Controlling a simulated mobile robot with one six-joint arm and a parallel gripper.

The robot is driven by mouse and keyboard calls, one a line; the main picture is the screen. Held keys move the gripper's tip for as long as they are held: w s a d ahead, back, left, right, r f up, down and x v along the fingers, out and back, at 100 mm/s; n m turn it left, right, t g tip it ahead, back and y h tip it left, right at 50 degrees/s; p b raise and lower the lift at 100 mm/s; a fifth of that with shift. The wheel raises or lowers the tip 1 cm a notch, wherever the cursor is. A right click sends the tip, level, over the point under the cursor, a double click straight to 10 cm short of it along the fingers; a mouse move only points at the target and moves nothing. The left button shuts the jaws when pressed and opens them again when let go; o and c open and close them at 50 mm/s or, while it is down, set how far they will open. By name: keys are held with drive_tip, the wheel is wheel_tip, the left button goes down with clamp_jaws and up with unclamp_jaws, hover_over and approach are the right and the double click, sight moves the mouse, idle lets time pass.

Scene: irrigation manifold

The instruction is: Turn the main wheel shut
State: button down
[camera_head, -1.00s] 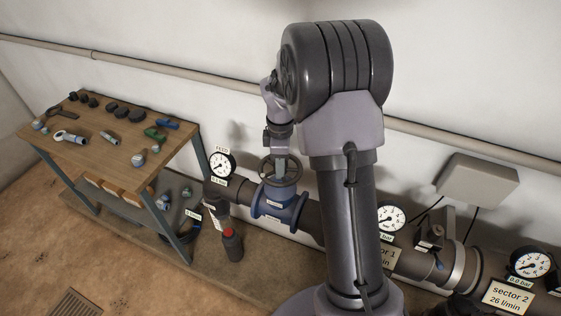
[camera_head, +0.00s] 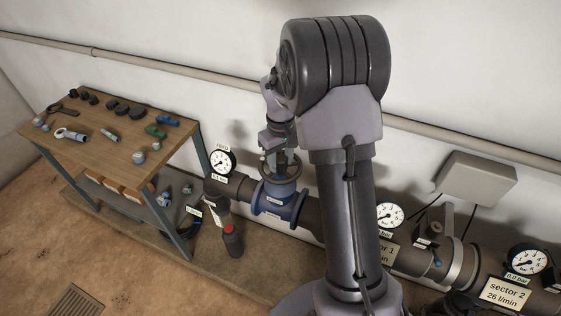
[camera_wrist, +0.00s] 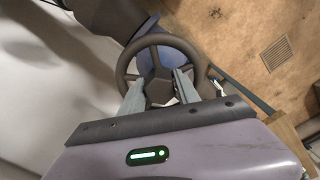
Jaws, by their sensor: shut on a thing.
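The main wheel (camera_head: 293,178) is a dark spoked handwheel on top of a blue valve body (camera_head: 279,203) in the pipe. In the wrist view the wheel (camera_wrist: 203,66) fills the upper middle, with its hub between my fingers. My gripper (camera_head: 280,163) points down onto the wheel from above. In the wrist view its two pale fingers (camera_wrist: 161,84) are shut on the middle of the wheel, one on each side of the hub. The exact contact at the fingertips is partly hidden.
A workbench (camera_head: 104,165) with loose fittings is at left. More gauges (camera_head: 528,261) line the pipe at right. My arm hides part of the pipe.

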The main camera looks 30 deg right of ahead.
drive_tip(key=m, duration=0.4)
drive_tip(key=shift+m, duration=0.3)
drive_tip(key=m+b, duration=0.1)
drive_tip(key=m, duration=0.3)
drive_tip(key=m+b, duration=0.1)
drive_tip(key=m, duration=0.4)
drive_tip(key=m+b, duration=0.1)
drive_tip(key=m, duration=0.3)
drive_tip(key=shift+b, duration=0.4)
drive_tip(key=m+b, duration=0.1)
drive_tip(key=m, duration=0.4)
drive_tip(key=shift+f, duration=0.1)
drive_tip(key=m+b, duration=0.2)
drive_tip(key=m, duration=0.2)
drive_tip(key=shift+m, duration=0.3)
drive_tip(key=m+b, duration=0.2)
drive_tip(key=m, duration=0.2)
drive_tip(key=shift+m+b, duration=0.8)
drive_tip(key=shift+m, duration=1.7)
